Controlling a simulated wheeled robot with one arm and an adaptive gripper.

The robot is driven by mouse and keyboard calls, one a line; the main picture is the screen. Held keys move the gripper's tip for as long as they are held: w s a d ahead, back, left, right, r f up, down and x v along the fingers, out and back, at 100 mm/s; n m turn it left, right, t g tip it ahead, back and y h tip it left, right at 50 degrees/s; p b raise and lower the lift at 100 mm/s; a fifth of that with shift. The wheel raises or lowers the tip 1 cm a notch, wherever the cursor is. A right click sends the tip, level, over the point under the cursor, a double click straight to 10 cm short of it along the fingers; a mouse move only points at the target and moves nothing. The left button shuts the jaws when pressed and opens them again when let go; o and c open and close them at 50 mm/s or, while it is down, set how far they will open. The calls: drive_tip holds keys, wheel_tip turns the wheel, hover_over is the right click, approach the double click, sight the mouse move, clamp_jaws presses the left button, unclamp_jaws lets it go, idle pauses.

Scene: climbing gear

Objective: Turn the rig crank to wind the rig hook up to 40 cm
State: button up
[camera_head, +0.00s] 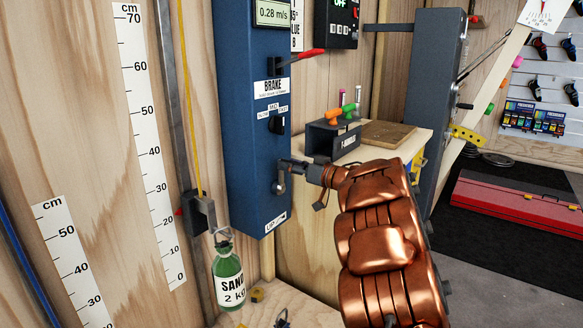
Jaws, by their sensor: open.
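The rig crank (280,182) is a small grey arm on the lower right side of the tall blue rig box (248,130), above a label reading "UP". My gripper (300,170) is at the crank's handle end, fingers open; whether they touch it is too small to tell. The yellow rope (187,90) runs down to a dark carriage (203,212) on a vertical rail. A green bottle marked "SAND 2 kg" (229,278) hangs below it; the rig hook itself is hard to make out. A red pointer beside the carriage is near the 20 mark of the cm scale (150,150).
The box carries a red brake lever (300,58), a dark speed knob (277,124) and a display reading 0.28 m/s. A wooden shelf (405,145) with a dark block stands behind my gripper. A red case (515,205) lies on the floor at right.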

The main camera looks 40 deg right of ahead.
clamp_jaws()
idle(0.4)
